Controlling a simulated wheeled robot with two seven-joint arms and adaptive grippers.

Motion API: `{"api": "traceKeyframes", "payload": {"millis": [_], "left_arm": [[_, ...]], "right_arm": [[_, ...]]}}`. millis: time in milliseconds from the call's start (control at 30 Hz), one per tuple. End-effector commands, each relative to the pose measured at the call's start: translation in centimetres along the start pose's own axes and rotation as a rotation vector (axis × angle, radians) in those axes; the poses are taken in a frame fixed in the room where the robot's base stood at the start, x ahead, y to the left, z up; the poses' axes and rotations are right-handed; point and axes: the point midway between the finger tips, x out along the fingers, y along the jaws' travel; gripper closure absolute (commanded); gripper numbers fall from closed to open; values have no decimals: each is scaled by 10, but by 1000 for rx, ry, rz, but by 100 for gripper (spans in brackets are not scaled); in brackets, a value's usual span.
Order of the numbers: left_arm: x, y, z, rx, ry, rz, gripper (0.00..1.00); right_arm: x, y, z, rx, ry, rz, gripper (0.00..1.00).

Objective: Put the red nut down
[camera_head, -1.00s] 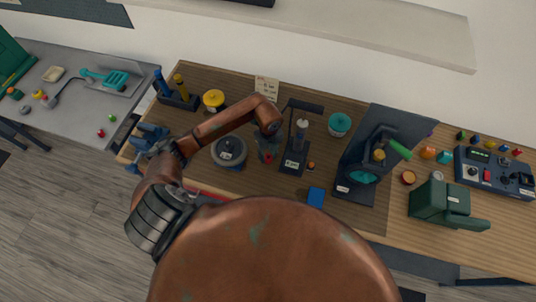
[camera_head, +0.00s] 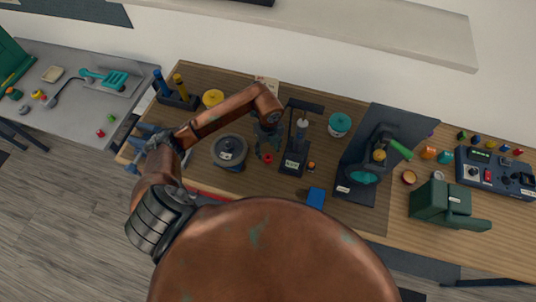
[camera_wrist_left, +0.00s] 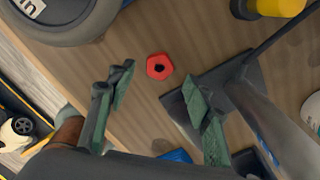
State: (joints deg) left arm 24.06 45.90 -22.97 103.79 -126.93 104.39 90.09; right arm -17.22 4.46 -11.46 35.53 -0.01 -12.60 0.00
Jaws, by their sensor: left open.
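The red nut (camera_head: 267,158) lies flat on the wooden bench, between a round grey pot and a dark stand. It also shows in the left wrist view (camera_wrist_left: 159,66), with its dark hole facing up. My left gripper (camera_head: 266,140) is above and just behind the nut in the head view. In the left wrist view my left gripper (camera_wrist_left: 160,90) is open and empty, its two fingers wide apart, and the nut lies beyond the fingertips, touched by neither. My right gripper is not in view.
The round grey pot (camera_head: 229,152) stands left of the nut. The dark stand (camera_head: 294,160) with an upright post is close on the right. A blue block (camera_head: 316,197) and a small orange piece (camera_head: 311,166) are nearby. A yellow-lidded jar (camera_head: 213,98) stands farther back.

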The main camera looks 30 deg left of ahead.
Motion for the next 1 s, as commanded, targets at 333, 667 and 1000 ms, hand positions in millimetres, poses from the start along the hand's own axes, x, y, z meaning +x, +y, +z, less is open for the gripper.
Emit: {"api": "traceKeyframes", "payload": {"millis": [333, 667, 1000], "left_arm": [[-63, -1, 0, 0, -1, -2, 53], [-76, 0, 0, -1, 1, 0, 53], [-75, 0, 0, -1, 1, 0, 53]], "right_arm": [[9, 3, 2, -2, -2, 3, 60], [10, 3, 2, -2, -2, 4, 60], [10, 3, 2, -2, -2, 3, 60]]}}
